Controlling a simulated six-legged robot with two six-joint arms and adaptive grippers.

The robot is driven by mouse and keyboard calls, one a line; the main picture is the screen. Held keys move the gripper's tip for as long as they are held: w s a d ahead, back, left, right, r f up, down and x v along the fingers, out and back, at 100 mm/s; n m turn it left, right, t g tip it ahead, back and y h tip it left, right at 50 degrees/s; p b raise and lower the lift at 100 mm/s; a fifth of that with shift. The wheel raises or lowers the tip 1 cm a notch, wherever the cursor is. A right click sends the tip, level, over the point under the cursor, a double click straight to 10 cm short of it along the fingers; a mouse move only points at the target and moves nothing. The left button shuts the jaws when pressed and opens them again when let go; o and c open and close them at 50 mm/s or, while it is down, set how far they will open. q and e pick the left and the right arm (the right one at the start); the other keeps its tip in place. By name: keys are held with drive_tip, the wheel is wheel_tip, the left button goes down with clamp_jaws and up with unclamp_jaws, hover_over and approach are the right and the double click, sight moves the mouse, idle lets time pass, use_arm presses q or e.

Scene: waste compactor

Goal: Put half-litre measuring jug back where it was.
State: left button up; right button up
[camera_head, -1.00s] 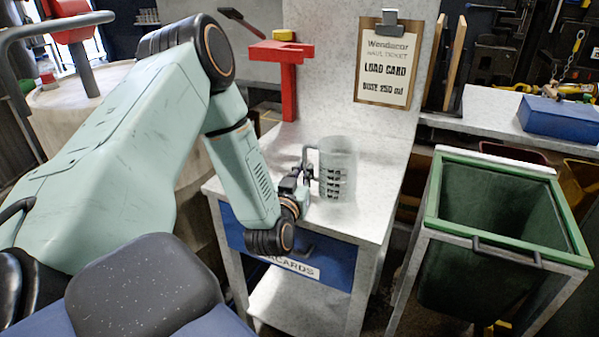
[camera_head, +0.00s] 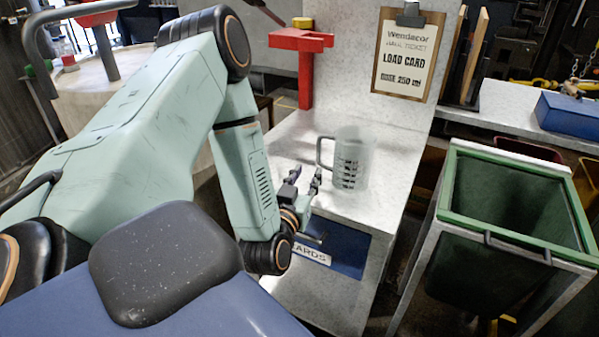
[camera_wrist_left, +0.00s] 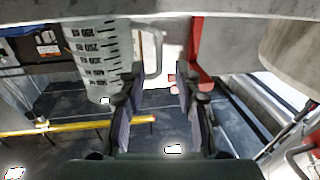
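The half-litre measuring jug (camera_head: 352,160) is clear with dark scale marks. It stands upright on the pale metal worktop (camera_head: 290,150), its handle on its left side. My left gripper (camera_head: 307,177) is just left of and nearer than the jug, its fingers apart and empty. In the left wrist view the jug (camera_wrist_left: 98,55) is at upper left, its handle beyond the spread fingers of the left gripper (camera_wrist_left: 162,95). The handle looks clear of the fingers. My right gripper is not in view.
A clipboard load card (camera_head: 407,55) hangs behind the worktop. A red bracket (camera_head: 303,60) stands at the back left. A green-rimmed bin (camera_head: 515,235) is to the right, with a blue box (camera_head: 570,118) behind it. A blue labelled panel (camera_head: 345,250) is at the worktop's front.

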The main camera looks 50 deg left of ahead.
use_arm(q)
drive_tip(key=b+v, duration=0.1)
drive_tip(key=v, duration=0.3)
drive_tip(key=shift+s+d+f, duration=0.1)
